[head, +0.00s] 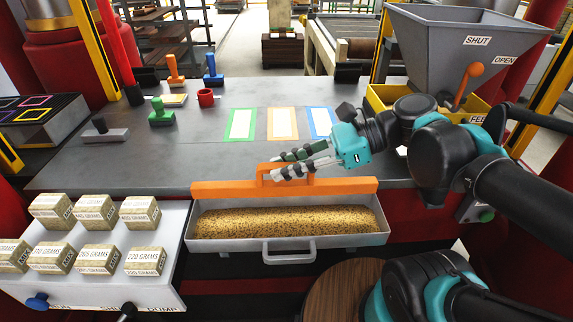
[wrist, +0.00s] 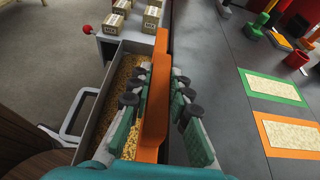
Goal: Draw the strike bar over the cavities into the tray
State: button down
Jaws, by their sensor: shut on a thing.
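The orange strike bar (head: 230,188) lies along the front edge of the grey press table, right behind the tray. My gripper (head: 284,168) is shut on the bar's raised handle, with its fingers on either side of it. In the wrist view the bar (wrist: 156,110) runs away from me between the two fingers (wrist: 155,90). The grey tray (head: 290,245) hangs at the table front and holds a layer of brown granular mix. Three cavities framed green (head: 231,124), orange (head: 270,124) and blue (head: 309,122) lie behind the bar, filled level with pale material.
Several labelled gram blocks (head: 92,212) stand on a white shelf at the left. Green (head: 161,113), orange (head: 175,72) and blue (head: 212,72) handled stamps and a red cup (head: 206,97) stand behind. A grey hopper (head: 450,45) marked SHUT and OPEN is at the right.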

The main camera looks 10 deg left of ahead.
jog(key=shift+r, duration=2.5)
